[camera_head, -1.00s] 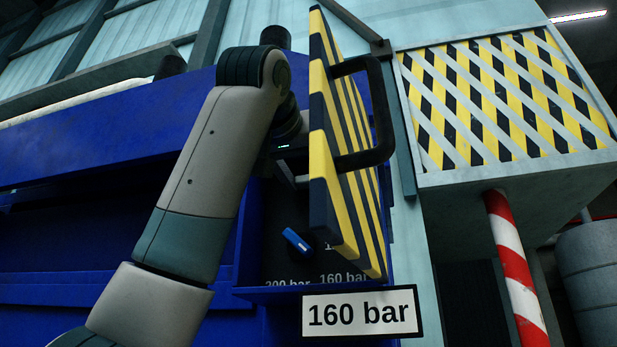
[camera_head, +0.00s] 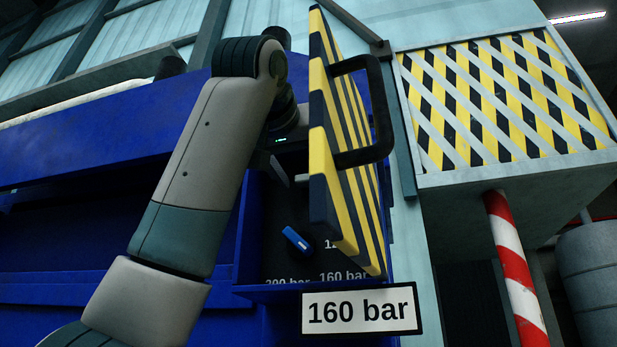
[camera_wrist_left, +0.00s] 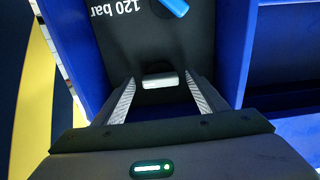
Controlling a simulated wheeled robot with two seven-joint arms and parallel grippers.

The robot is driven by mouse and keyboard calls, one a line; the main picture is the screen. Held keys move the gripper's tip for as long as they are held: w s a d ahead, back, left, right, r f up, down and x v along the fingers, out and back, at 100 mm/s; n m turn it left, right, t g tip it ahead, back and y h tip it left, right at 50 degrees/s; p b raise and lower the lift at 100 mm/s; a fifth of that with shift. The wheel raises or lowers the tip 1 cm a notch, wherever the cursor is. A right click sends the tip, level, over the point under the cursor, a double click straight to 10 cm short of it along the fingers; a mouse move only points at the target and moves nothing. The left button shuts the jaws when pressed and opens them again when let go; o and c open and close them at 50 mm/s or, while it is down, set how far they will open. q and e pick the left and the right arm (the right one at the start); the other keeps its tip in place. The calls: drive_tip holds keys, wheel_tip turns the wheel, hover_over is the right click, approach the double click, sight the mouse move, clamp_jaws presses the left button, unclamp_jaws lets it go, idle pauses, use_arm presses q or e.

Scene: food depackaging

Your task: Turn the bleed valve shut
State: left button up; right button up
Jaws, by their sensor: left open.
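A short pale metal bar (camera_wrist_left: 160,80), which looks like the bleed valve's handle, sits on the dark panel (camera_wrist_left: 150,50) in the left wrist view. My left gripper (camera_wrist_left: 160,88) is open, its two ribbed fingers on either side of the bar with visible gaps. My right gripper is not in view.
The yellow-and-black striped door (camera_head: 341,150) with its black handle (camera_head: 381,115) stands open close to the right of my gripper. Blue box walls (camera_wrist_left: 235,45) flank the panel. A "160 bar" sign (camera_head: 359,310) hangs below. A striped pole (camera_head: 515,270) stands farther right.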

use_arm(q)
drive_tip(key=b+v, duration=0.5)
drive_tip(key=v, duration=1.1)
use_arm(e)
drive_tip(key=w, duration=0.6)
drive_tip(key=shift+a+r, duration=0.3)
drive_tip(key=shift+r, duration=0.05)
use_arm(q)
drive_tip(key=shift+s+f, duration=0.1)
drive_tip(key=shift+s, duration=0.05)
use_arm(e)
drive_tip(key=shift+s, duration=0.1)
